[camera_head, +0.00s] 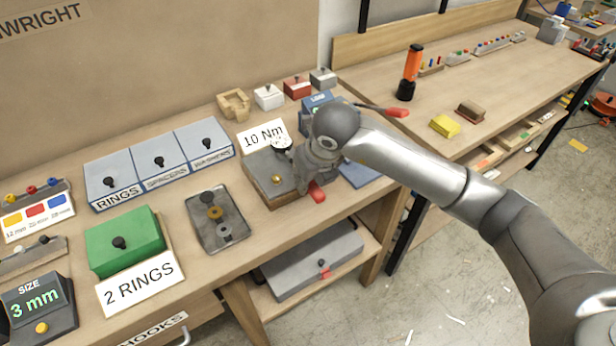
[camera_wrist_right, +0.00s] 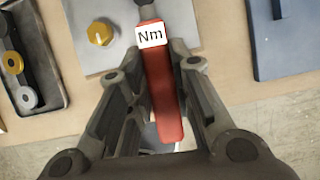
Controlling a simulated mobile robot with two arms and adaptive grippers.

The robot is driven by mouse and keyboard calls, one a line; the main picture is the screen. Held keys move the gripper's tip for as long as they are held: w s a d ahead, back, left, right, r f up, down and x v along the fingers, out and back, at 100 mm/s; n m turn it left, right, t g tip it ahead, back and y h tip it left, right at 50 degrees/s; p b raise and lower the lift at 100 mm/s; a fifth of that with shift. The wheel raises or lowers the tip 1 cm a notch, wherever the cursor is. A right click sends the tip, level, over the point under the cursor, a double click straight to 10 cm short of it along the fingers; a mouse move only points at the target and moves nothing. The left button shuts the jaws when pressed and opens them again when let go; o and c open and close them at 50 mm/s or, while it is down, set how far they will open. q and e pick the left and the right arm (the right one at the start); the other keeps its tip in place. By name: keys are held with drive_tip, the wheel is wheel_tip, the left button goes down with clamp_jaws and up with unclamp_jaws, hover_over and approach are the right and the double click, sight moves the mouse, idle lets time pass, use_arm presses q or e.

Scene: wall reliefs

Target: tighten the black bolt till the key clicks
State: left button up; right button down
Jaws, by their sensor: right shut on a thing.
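The key (camera_wrist_right: 168,100) has a red handle with a white "Nm" label. My right gripper (camera_wrist_right: 152,72) is shut on this handle, one finger on each side. In the head view the red end of the key (camera_head: 317,192) sticks out below my right gripper (camera_head: 315,170). The key's dark head shows only in part at the top edge of the wrist view. A grey plate block (camera_head: 257,167) with a brass bolt (camera_head: 276,180) lies under it; the brass bolt also shows in the wrist view (camera_wrist_right: 101,33). I cannot make out the black bolt. My left gripper is not in view.
A "10 Nm" sign (camera_head: 262,136) stands behind the block. A grey tray (camera_head: 207,238) with rings lies to the left, beside a green box (camera_head: 124,240). A blue plate (camera_head: 360,174) lies at the right. Another bench (camera_head: 450,85) stands further right.

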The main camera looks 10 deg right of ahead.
drive_tip(key=shift+s+a+m+h+b, duration=0.15)
drive_tip(key=shift+a+m+h+b, duration=0.25)
drive_tip(key=shift+a+m, duration=0.35)
idle(1.0)
drive_tip(key=shift+d+f+n+y+b, duration=0.1)
drive_tip(key=shift+d+n+y+b, duration=0.2)
drive_tip(key=shift+d+n+b, duration=0.25)
drive_tip(key=shift+w+d+n+b, duration=0.25)
drive_tip(key=shift+d+n+b, duration=0.05)
drive_tip(key=shift+d+b, duration=0.05)
drive_tip(key=shift+r, duration=0.2)
drive_tip(key=shift+r+p, duration=1.25)
drive_tip(key=shift+r, duration=1.2)
